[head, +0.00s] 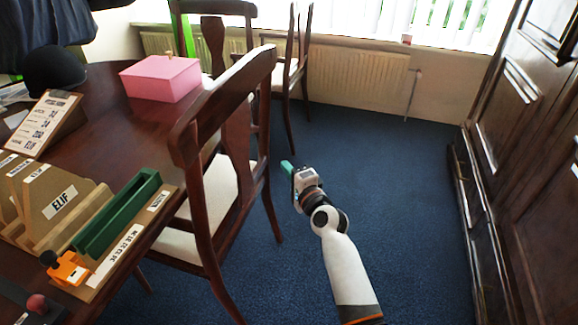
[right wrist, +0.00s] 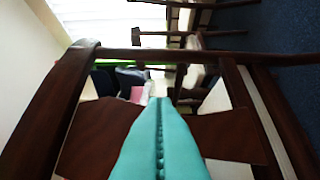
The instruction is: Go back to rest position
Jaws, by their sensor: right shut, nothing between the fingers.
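My right gripper (head: 287,168) is in the head view, over the blue carpet to the right of the near wooden chair. Its teal fingers are shut together with nothing between them. In the right wrist view the shut fingers (right wrist: 160,135) point toward the chair's back (right wrist: 90,130), which fills much of that picture. I cannot tell how close the fingertips are to the chair. My left gripper is not in view.
A near wooden chair (head: 222,190) stands beside the table (head: 115,85). On the table are a pink box (head: 161,78), a green tray (head: 117,213), name boards (head: 60,204) and an orange part (head: 66,268). A dark cabinet (head: 510,130) stands at right. Carpet (head: 400,180) between is clear.

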